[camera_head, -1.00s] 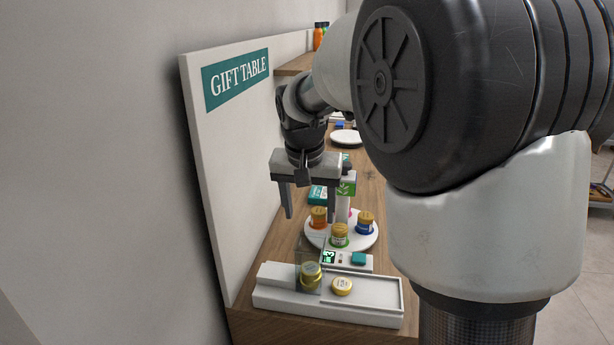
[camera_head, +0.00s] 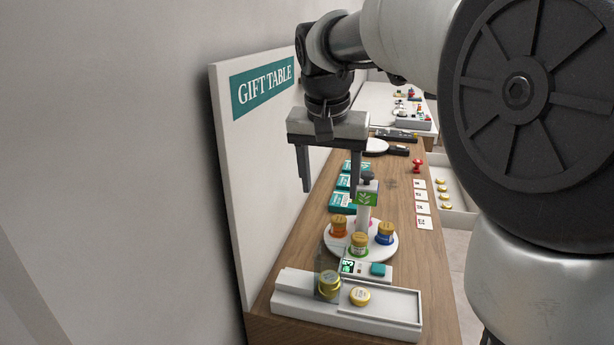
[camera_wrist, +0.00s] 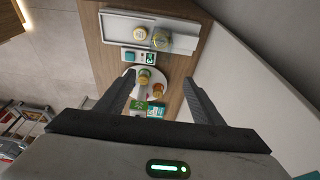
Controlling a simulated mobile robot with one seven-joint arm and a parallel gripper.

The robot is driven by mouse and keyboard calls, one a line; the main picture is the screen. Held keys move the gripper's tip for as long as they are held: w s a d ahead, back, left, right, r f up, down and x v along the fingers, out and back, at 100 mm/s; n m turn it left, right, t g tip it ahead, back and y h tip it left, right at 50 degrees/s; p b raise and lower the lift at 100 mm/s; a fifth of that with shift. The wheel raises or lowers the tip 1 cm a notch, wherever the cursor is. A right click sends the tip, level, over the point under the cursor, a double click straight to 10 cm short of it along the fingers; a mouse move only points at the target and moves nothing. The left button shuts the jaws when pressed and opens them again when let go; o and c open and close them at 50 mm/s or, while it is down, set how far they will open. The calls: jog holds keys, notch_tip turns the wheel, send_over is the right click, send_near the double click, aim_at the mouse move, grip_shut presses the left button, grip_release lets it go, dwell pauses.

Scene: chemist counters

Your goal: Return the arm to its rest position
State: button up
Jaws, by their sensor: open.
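My gripper (camera_head: 329,172) is open and empty in the head view, fingers pointing down. It hangs above the wooden counter (camera_head: 292,255), beside the white GIFT TABLE panel (camera_head: 235,165) and above the green boxes. It touches nothing that I can see. In the wrist view my gripper (camera_wrist: 158,88) shows two spread fingers with nothing held between them. The round white stand (camera_wrist: 131,74) with small jars appears between the fingers, farther off. My arm covers much of the right side of the head view.
A white tray (camera_head: 395,304) holds a gold-lidded jar (camera_head: 329,283) and a gold lid (camera_head: 360,296) at the counter's near end. The round stand (camera_head: 338,249) carries orange, green and blue jars. Teal boxes (camera_head: 342,202) lie behind. White cards (camera_head: 421,208) line the right edge.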

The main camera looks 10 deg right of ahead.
jog(key=s+d+n+t+p, duration=0.1)
jog(key=s+n+p, duration=0.1)
jog(key=s, duration=0.9)
jog(key=s+d+f+n+t+y+p, duration=0.1)
jog(key=s+n+p, duration=0.1)
jog(key=s, duration=0.9)
jog(key=shift+f+t+p, duration=0.25)
jog(key=shift+t+p, duration=0.05)
jog(key=shift+d, duration=0.1)
